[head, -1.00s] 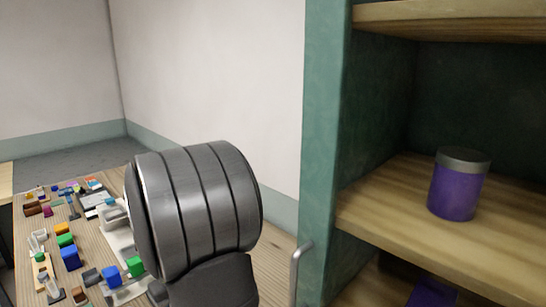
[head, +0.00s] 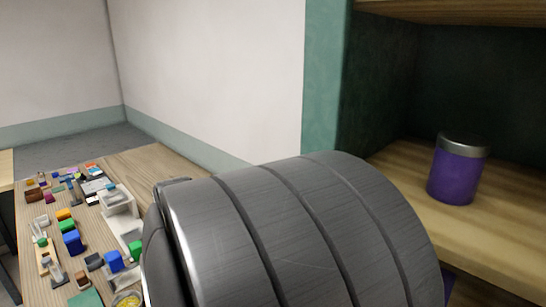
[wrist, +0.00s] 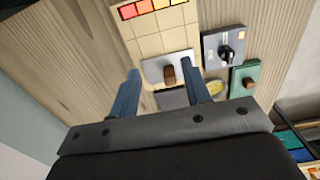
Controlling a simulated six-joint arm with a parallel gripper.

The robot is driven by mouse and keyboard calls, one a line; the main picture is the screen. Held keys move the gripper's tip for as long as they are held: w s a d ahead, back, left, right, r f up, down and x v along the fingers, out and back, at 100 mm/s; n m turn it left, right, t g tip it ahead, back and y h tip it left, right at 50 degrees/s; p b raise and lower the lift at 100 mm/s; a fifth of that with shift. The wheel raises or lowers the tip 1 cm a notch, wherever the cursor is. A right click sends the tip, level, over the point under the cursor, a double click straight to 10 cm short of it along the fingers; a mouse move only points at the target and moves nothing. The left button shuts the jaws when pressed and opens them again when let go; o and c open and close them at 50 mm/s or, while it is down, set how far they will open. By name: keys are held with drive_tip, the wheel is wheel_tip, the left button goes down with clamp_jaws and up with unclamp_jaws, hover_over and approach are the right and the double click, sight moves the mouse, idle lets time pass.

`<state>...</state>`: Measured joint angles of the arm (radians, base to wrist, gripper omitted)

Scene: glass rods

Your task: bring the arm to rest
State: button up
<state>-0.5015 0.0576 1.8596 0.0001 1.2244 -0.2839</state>
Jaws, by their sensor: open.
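My gripper (wrist: 165,92) shows in the wrist view with its two blue-grey fingers spread apart and nothing between them. It is above a wooden table (wrist: 75,55). Beyond the fingertips are a pale board (wrist: 157,40) with red, orange and yellow squares and a light plate with a brown knob (wrist: 169,76). In the head view, a large grey ribbed link of my arm fills the lower middle and hides part of the table and shelf. My gripper is not visible there.
In the head view, many small coloured blocks and parts, including a blue block (head: 73,243), crowd the table at left. A purple jar with a grey lid (head: 458,170) stands on the wooden shelf (head: 405,165) at right. The table's far part (head: 150,165) is clear.

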wheel_tip(320, 180, up, 7)
drive_tip(key=shift+w+f, duration=0.2)
drive_tip(key=shift+f, duration=1.95)
drive_tip(key=shift+o, duration=0.3)
